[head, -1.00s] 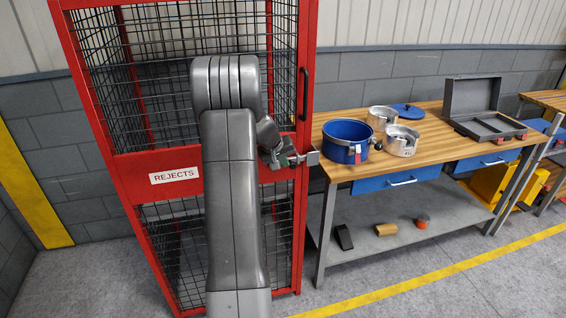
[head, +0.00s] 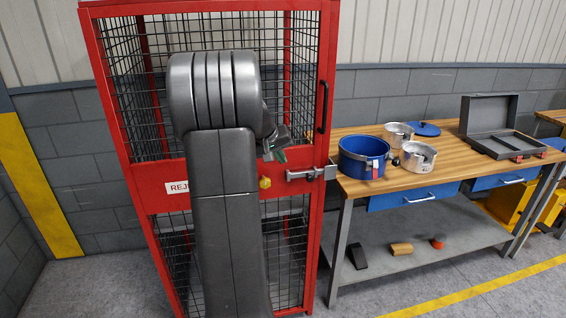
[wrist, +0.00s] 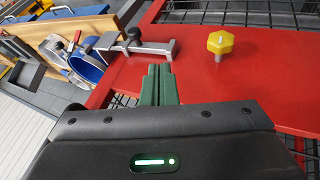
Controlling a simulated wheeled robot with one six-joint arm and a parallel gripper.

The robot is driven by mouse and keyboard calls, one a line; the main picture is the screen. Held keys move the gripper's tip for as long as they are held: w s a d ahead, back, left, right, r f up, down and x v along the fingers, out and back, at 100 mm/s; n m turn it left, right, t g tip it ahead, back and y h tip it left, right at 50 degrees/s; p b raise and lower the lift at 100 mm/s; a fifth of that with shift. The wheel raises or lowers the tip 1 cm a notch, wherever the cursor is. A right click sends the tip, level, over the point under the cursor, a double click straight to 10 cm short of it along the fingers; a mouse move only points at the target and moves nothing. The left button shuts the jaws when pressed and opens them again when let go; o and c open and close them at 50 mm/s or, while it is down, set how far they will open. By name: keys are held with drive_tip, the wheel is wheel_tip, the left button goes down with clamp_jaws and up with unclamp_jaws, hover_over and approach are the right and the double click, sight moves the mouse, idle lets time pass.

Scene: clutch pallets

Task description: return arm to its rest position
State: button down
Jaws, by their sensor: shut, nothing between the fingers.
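My gripper (wrist: 160,84) shows in the wrist view with its green fingers together and nothing between them. It points toward the red panel of the rejects cage, apart from the latch bar and the yellow knob as far as I can tell. In the head view my arm stands folded in front of the cage (head: 324,120), and my gripper is mostly hidden behind it. The cage door bears a grey latch (head: 312,173) and a yellow knob (head: 265,183). The latch (wrist: 137,47) and the knob (wrist: 220,44) also show in the wrist view.
A wooden workbench (head: 400,175) to the right holds a blue pot (head: 362,160), metal pots (head: 417,157) and an open grey case (head: 490,130). Its lower shelf (head: 425,252) carries small parts. A yellow line marks the floor, which is clear in front of the bench.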

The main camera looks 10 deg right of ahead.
sight(292, 175)
drive_tip(key=shift+f, duration=0.1)
drive_tip(key=p+x, duration=0.2)
drive_tip(key=x, duration=0.8)
drive_tip(key=shift+d, duration=0.2)
drive_tip(key=shift+d+f+p, duration=0.3)
drive_tip(key=shift+d+p, duration=0.3)
drive_tip(key=shift+p, duration=0.25)
drive_tip(key=shift+a+f, duration=0.1)
drive_tip(key=shift+f, duration=0.05)
drive_tip(key=shift+a, duration=0.8)
drive_tip(key=shift+d, duration=0.15)
drive_tip(key=shift+d, duration=0.1)
